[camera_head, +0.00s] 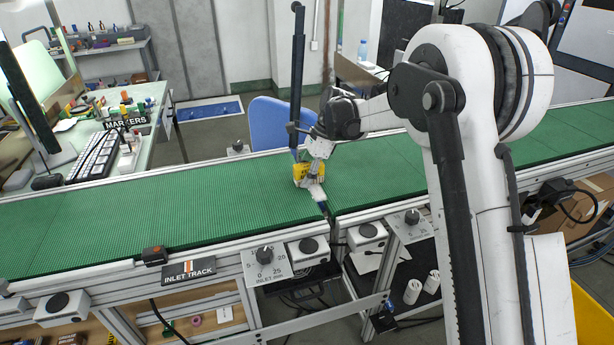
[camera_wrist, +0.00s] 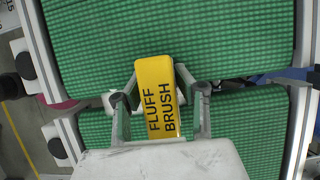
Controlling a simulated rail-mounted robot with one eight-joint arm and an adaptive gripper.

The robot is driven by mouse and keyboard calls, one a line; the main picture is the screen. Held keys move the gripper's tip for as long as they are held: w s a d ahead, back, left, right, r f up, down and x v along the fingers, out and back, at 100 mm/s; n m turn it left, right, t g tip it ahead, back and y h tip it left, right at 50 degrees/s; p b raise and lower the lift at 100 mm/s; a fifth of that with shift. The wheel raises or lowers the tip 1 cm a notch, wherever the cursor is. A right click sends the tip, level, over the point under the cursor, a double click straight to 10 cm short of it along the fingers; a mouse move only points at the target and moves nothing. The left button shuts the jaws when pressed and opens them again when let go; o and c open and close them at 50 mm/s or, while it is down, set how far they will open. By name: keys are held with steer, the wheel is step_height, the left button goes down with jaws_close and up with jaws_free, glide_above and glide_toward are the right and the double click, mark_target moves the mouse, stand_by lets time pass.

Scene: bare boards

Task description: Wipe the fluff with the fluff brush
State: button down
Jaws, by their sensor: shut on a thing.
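The fluff brush (camera_wrist: 155,75) has a yellow body with "FLUFF BRUSH" printed on it. My gripper (camera_wrist: 160,98) is shut on it, with a finger on each side in the wrist view. In the head view my gripper (camera_head: 312,172) holds the yellow brush (camera_head: 301,171) at the green belt, close to the gap between two belt sections. I cannot tell whether the brush touches the belt. No fluff can be made out in either view; the arm hides part of the belt.
The green ribbed conveyor (camera_head: 170,208) runs across the view with metal side rails. Control boxes with knobs (camera_head: 265,254) line its front edge. A dark post (camera_head: 297,75) and a blue chair (camera_head: 268,122) stand behind it. The belt left of the brush is clear.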

mark_target(300, 166)
steer(key=r, duration=0.1)
steer(key=a+r+p, duration=0.1)
steer(key=r, duration=0.1)
steer(key=shift+s+a, duration=0.2)
steer(key=shift+s, duration=0.05)
steer(key=shift+a+p+v, duration=0.15)
steer(key=shift+p+v, duration=0.25)
steer(key=shift+v, duration=0.25)
steer(key=shift+a+p+v, duration=0.15)
steer(key=shift+p+v, duration=0.2)
steer(key=shift+v, duration=0.35)
steer(key=shift+r, duration=0.1)
steer(key=shift+r, duration=0.1)
steer(key=shift+r+p, duration=0.6)
steer(key=shift+r, duration=0.8)
steer(key=shift+d, duration=0.15)
